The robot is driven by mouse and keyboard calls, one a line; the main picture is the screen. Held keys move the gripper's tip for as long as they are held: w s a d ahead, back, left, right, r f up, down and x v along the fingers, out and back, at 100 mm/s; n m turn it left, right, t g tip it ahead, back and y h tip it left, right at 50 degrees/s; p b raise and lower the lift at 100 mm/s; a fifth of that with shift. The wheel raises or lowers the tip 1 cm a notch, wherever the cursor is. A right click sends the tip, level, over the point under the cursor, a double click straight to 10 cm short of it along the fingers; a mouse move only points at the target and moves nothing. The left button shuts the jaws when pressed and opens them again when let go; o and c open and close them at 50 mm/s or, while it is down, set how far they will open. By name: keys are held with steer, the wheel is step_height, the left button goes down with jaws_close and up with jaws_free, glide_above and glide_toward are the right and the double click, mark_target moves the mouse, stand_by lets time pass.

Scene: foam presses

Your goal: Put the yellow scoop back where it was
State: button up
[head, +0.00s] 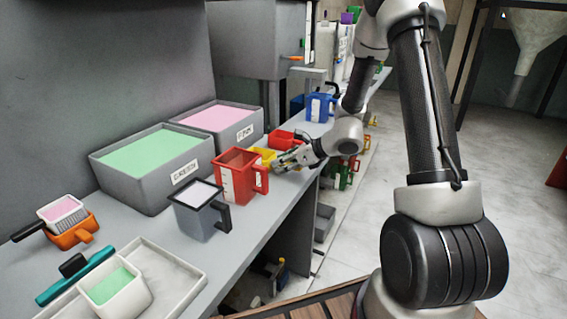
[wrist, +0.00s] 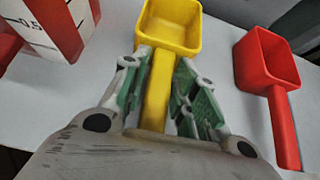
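The yellow scoop (head: 262,157) is at the bench's front edge, between the red measuring jug and the red scoop. In the wrist view the yellow scoop (wrist: 172,28) has its square cup facing up, with its handle running back towards me. My gripper (head: 282,163) reaches in from the right at bench height. In the wrist view its green-padded fingers (wrist: 160,68) lie one on each side of the handle, their tips against it, so it looks shut on the handle. I cannot tell whether the scoop touches the bench.
The red measuring jug (head: 238,170) stands close on one side and the red scoop (head: 283,138) on the other. A grey jug (head: 200,216), bins of green (head: 128,183) and pink (head: 258,117) material, and a blue jug (head: 318,106) share the bench. A white tray (head: 190,279) is nearer me.

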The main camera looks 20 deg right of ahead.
steer(key=shift+o, duration=0.3)
steer(key=shift+r, duration=0.1)
steer(key=shift+r, duration=0.15)
steer(key=v, duration=1.2)
steer(key=s+a+r+n+g+h, duration=0.1)
steer(key=s+a+r+n+g, duration=0.1)
steer(key=s+r+n, duration=0.4)
steer(key=s+a+r+n+g, duration=0.2)
steer(key=s+n+g, duration=0.1)
steer(key=s+n, duration=0.55)
steer(key=s+d+r+n+h, duration=0.3)
steer(key=s+d+n, duration=0.1)
steer(key=s+n, duration=0.2)
steer(key=s+d+r+n+t+h, duration=0.1)
steer(key=s+d+r+n+h, duration=0.2)
steer(key=s+d+n+h, duration=0.1)
steer(key=shift+s+d+r+n, duration=0.35)
steer(key=shift+s+d+n, duration=0.35)
steer(key=shift+s+n, duration=0.4)
steer(key=shift+w, duration=0.15)
